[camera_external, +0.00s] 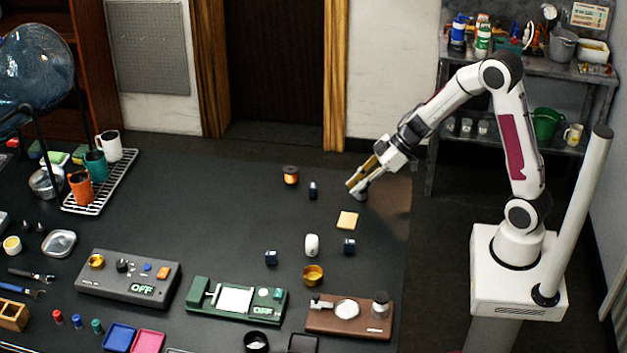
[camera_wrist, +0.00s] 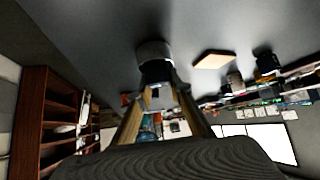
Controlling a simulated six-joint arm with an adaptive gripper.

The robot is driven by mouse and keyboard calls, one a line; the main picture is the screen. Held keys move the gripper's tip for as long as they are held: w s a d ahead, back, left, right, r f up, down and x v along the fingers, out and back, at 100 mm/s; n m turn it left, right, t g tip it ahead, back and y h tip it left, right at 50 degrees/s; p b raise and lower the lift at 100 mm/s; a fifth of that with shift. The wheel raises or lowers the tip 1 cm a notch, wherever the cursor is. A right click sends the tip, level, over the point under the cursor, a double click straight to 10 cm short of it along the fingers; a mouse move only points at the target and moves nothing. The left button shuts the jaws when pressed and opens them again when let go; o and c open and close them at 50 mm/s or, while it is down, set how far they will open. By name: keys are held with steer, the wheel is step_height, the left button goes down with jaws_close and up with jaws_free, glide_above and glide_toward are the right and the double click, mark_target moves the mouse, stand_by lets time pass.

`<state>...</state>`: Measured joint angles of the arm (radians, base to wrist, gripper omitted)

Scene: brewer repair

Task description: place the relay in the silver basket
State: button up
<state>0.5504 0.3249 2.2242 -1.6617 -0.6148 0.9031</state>
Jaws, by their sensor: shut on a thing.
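My gripper (camera_external: 358,187) is low over the far right part of the dark table. It is shut on a small grey-and-black rounded piece (camera_wrist: 153,52), which shows at the fingertips in the wrist view. I cannot tell whether this piece is the relay. Small dark blue blocks (camera_external: 271,258) (camera_external: 349,246) stand nearer the middle front, and a small dark piece with a pale top (camera_external: 313,190) stands left of my gripper. A round silver container (camera_external: 45,181) is at the far left, and a shallow silver dish (camera_external: 59,243) lies in front of it. I cannot tell which is the silver basket.
A tan square (camera_external: 347,220), a white cylinder (camera_external: 312,245), a gold cup (camera_external: 313,275) and a copper spool (camera_external: 290,176) stand nearby. A grey device (camera_external: 128,278), a green device (camera_external: 236,300) and a brown device (camera_external: 349,315) line the front. The table's middle is clear.

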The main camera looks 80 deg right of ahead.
steer(key=shift+s+f, duration=0.1)
steer(key=shift+f, duration=0.25)
steer(key=o, duration=1)
steer(key=shift+r, duration=0.2)
steer(key=shift+v, duration=5.9)
